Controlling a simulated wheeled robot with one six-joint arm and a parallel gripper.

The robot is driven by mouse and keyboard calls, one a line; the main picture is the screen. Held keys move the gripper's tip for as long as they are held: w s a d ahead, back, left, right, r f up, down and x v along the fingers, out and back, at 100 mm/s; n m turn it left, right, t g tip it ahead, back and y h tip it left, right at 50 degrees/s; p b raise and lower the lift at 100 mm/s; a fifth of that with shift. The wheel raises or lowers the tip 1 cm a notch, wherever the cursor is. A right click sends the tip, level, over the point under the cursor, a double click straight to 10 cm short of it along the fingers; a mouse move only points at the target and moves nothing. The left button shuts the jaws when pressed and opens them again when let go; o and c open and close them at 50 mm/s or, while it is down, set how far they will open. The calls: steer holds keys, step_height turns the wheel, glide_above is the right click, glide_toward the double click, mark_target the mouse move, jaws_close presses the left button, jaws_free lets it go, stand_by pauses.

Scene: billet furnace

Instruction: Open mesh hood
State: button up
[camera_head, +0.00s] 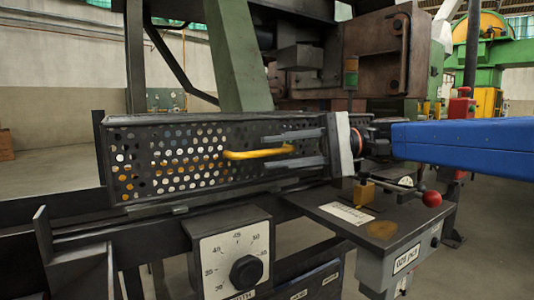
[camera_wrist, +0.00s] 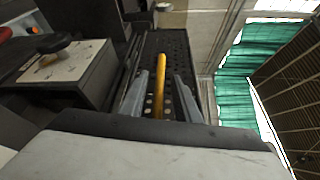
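The mesh hood (camera_head: 160,160) is a long black box with round holes, seated low along a dark frame at the left and middle of the head view. Its yellow handle (camera_head: 258,153) sticks out from the perforated side. My gripper (camera_head: 270,153) is at the hood's right part, with its two grey fingers pointing at the mesh. In the wrist view the handle (camera_wrist: 160,80) lies between the open fingers (camera_wrist: 161,77), with a gap visible on both sides. The fingers do not appear to touch it. The hood's hinge is not clear to see.
A dial box (camera_head: 233,255) with a black knob stands below the hood. A dark side table (camera_head: 350,215) with a red-knobbed lever (camera_head: 431,199) is under my wrist. A green slanted post (camera_head: 235,55) rises behind the hood. Free floor shows at far left.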

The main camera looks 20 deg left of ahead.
steer(key=shift+x, duration=1.3)
jaws_close()
steer(key=shift+r, duration=0.1)
